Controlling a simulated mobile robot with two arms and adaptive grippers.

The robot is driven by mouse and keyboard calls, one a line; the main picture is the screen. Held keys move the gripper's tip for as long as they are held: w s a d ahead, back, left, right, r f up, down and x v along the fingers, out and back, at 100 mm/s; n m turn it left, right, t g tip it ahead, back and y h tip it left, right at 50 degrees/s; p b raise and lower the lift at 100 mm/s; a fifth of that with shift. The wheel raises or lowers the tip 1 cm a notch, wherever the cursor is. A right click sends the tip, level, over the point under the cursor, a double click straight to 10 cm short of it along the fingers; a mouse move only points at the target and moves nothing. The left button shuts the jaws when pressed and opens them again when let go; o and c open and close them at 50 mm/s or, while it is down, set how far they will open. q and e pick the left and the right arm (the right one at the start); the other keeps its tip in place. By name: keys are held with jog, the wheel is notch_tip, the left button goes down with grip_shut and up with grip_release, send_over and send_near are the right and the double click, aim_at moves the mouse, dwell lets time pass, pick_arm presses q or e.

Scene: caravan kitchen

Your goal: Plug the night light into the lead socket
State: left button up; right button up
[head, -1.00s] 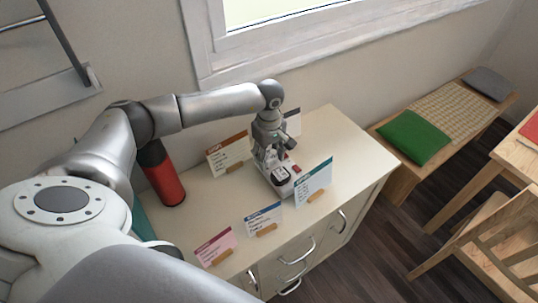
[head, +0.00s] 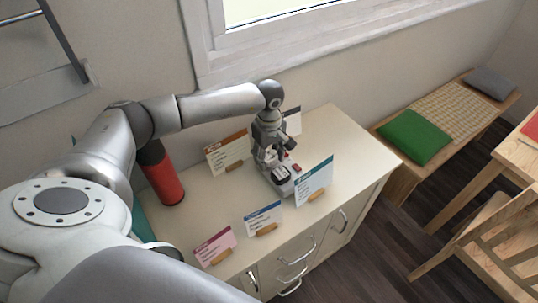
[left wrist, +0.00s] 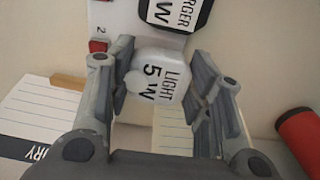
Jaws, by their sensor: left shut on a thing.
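The white night light, marked "LIGHT 5 W" (left wrist: 160,78), sits between the fingers of my left gripper (left wrist: 163,88), which is shut on it. In the head view my left gripper (head: 270,160) points down over the counter. The white lead socket (head: 286,188) lies under and just in front of it; in the left wrist view the lead (left wrist: 122,22) is at the top, with a red switch (left wrist: 98,45) by a "2". The light overlaps the lead's edge there; I cannot tell whether its pins are in a socket. My right gripper is not in view.
A red cylinder (head: 164,180) stands left. The counter's right end (head: 350,150) is clear.

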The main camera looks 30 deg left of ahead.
pick_arm(q)
jog(key=shift+f+b, duration=0.6)
jog(key=shift+f, duration=0.15)
jog(key=o, duration=1.1)
jog(key=shift+r, duration=0.1)
notch_tip(320, 180, up, 12)
